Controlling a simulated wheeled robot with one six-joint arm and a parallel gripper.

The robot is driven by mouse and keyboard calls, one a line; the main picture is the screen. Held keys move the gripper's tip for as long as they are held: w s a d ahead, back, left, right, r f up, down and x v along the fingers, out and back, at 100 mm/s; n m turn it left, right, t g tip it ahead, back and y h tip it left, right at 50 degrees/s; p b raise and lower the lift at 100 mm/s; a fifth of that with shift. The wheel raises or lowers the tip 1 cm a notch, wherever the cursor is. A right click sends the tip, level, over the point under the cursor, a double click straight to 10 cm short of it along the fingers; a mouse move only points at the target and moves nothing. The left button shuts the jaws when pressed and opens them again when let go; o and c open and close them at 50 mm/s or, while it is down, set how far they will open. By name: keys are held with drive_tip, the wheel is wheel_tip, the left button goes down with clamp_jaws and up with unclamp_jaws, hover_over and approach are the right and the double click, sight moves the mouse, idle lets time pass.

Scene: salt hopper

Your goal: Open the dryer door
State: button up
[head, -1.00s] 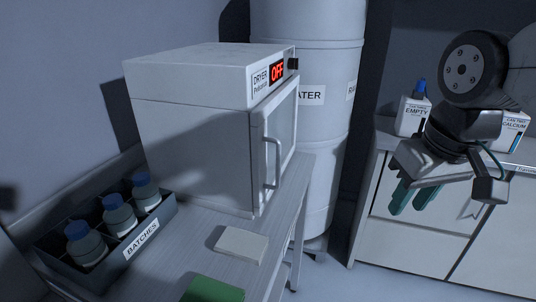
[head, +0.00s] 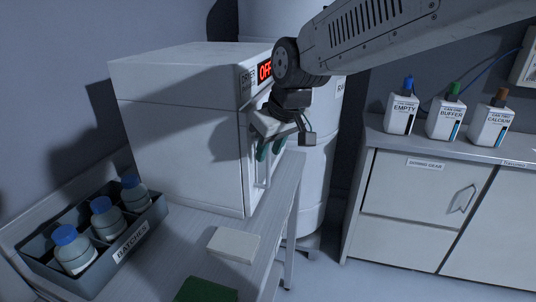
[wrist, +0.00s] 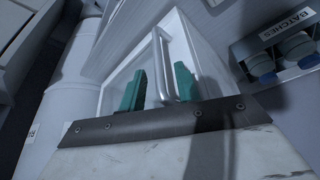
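The white dryer (head: 180,140) stands on the bench at left, its display reading OFF (head: 265,71). Its door, on the side facing right, looks shut. The pale upright door handle (head: 267,172) shows just below my gripper, which hides its upper part. My gripper (head: 270,152) is at the door front with its green fingers pointing down toward the handle. In the wrist view, the fingers (wrist: 160,88) are apart, and the handle bar (wrist: 160,62) runs through the gap between them. I cannot tell whether either finger touches the bar.
A batches tray (head: 150,232) with blue-capped bottles sits at the bench's front left. A pale block (head: 233,244) and a green item (head: 206,290) lie on the bench before the dryer. A big white tank (head: 312,185) stands behind. Cans, including EMPTY (head: 401,114), stand on the right counter.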

drive_tip(key=shift+x, duration=1.15)
drive_tip(key=shift+c, duration=0.3)
clamp_jaws()
